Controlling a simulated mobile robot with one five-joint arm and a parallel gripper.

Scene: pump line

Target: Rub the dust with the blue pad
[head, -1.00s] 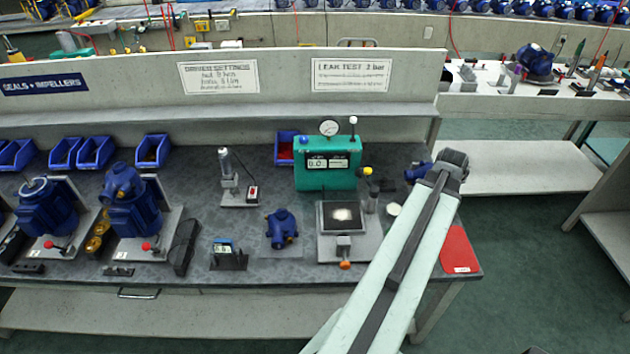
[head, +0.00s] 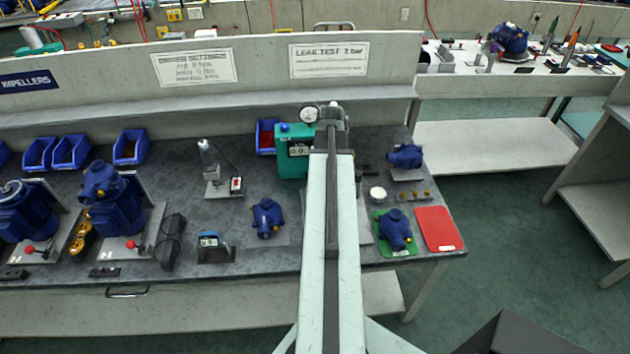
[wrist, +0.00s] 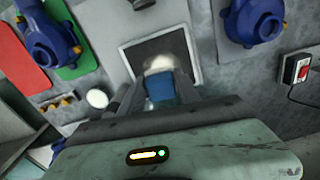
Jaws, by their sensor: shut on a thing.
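In the wrist view my gripper (wrist: 158,96) is shut on the blue pad (wrist: 160,86), which sits between its two dark fingers. The whitish dust (wrist: 160,62) is a patch on the dark square plate (wrist: 140,52), right at the pad's far edge. The pad looks at or just over the dust; I cannot tell if it touches. In the head view my arm covers the dust, the pad, the gripper's fingers and most of the plate.
The teal leak tester (head: 292,165) stands behind my arm. A blue pump body (head: 267,218) is left of it. To the right are a white round dish (head: 377,194), a pump part on a green mat (head: 405,250) and a red mat (head: 436,228).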

